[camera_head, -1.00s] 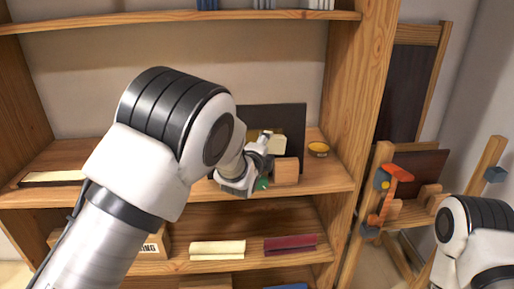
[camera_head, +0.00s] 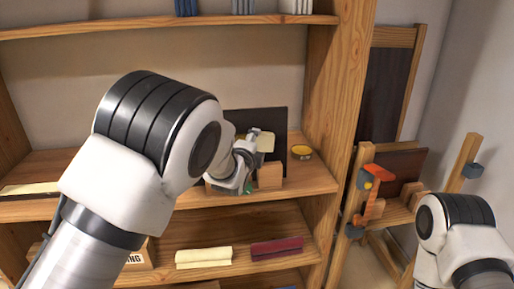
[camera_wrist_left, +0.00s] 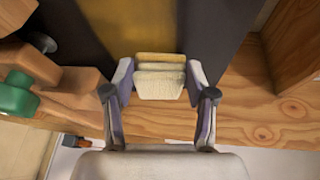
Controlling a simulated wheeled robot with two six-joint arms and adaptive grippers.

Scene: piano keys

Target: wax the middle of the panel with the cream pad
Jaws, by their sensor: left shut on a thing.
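My left gripper (camera_head: 258,140) is shut on the cream pad (camera_head: 266,143) and holds it in front of the dark upright panel (camera_head: 280,122) on the shelf. In the left wrist view the pad (camera_wrist_left: 160,84) sits between my two fingertips (camera_wrist_left: 160,76). Its far edge is yellowish. The dark panel (camera_wrist_left: 212,35) there has a yellow-brown band (camera_wrist_left: 142,25) down its middle, and the pad is over the lower part of that band. I cannot tell if the pad touches the panel. Only part of my right arm shows; its gripper is out of view.
A wooden block (camera_head: 270,177) stands before the panel. A green knob (camera_wrist_left: 14,97) is close on the left. Cream (camera_head: 204,257) and dark red (camera_head: 277,248) items lie below. The shelf's side post (camera_head: 332,90) stands right.

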